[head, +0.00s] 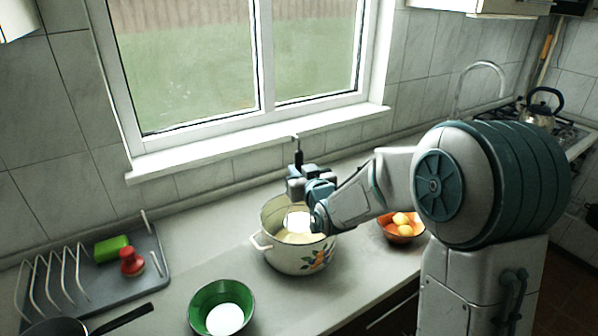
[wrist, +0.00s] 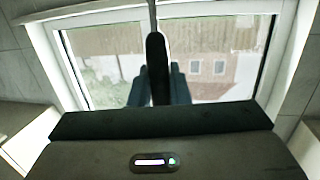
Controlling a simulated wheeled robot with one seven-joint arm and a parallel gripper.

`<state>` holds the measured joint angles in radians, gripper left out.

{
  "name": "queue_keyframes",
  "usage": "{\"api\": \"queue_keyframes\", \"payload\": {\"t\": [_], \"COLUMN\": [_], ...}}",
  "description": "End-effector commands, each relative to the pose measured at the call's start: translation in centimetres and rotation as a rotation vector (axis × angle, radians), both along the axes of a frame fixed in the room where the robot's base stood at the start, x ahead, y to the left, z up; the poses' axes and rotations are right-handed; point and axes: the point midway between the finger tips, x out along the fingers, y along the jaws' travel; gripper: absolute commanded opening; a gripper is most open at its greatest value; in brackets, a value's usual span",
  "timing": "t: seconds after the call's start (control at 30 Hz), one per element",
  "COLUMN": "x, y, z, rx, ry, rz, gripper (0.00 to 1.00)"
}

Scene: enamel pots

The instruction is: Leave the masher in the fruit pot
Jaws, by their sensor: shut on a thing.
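The fruit pot (head: 292,262) is a cream enamel pot with a painted fruit design, standing on the counter below the window. My gripper (head: 297,180) is above the pot's opening, shut on the masher's dark handle (head: 298,152), which sticks up above the fingers. In the wrist view the black handle (wrist: 157,62) stands upright between my two fingers, with a thin rod at its upper end. The masher's lower end cannot be made out. A bright white round patch shows in the pot's mouth, and I cannot tell what it is.
An orange bowl (head: 402,235) with yellow-orange round things stands right of the pot. A green bowl (head: 201,307) holding something white is at front left. A grey drying rack (head: 150,283) holds a green block (head: 112,248) and a red item (head: 131,262). A dark pan (head: 60,327) is lower left.

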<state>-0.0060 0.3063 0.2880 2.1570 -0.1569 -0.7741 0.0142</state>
Motion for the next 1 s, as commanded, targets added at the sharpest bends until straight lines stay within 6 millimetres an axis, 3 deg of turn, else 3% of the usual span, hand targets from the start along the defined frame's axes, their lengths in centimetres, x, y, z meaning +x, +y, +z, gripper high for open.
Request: {"api": "queue_keyframes", "payload": {"t": [0.03, 0.6, 1.0], "x": [0.0, 0.0, 0.0], "y": [0.0, 0.0, 0.0], "z": [-1.4, -8.4, -9.0], "rx": [0.0, 0.001, 0.001], "ry": [-0.002, -0.002, -0.002], "rz": [0.0, 0.0, 0.0], "gripper": [0.0, 0.0, 0.0]}}
